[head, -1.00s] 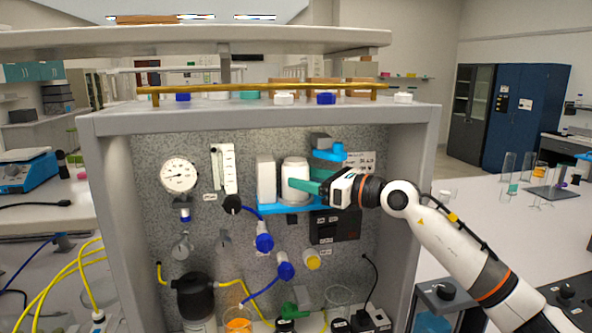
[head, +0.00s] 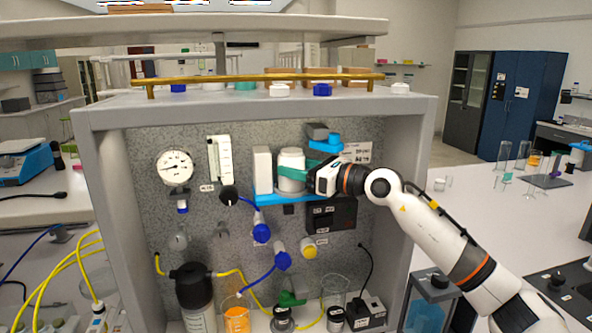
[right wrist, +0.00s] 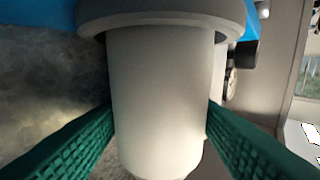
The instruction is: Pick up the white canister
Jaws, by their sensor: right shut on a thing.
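The white canister (head: 291,159) stands upright at the blue shelf (head: 272,199) on the rig's speckled back panel. My right gripper (head: 291,175) reaches in from the right, with a green finger across the front of the canister. In the right wrist view the canister (right wrist: 160,95) fills the middle, with a green finger of my right gripper (right wrist: 158,135) on each side. The gripper is shut on it. I cannot tell whether the canister's base still touches the shelf. My left gripper is not in view.
A white box (head: 262,170) stands close left of the canister. A black box (head: 332,214) is below the shelf. The cabinet's grey right wall (head: 412,180) stands beside my arm.

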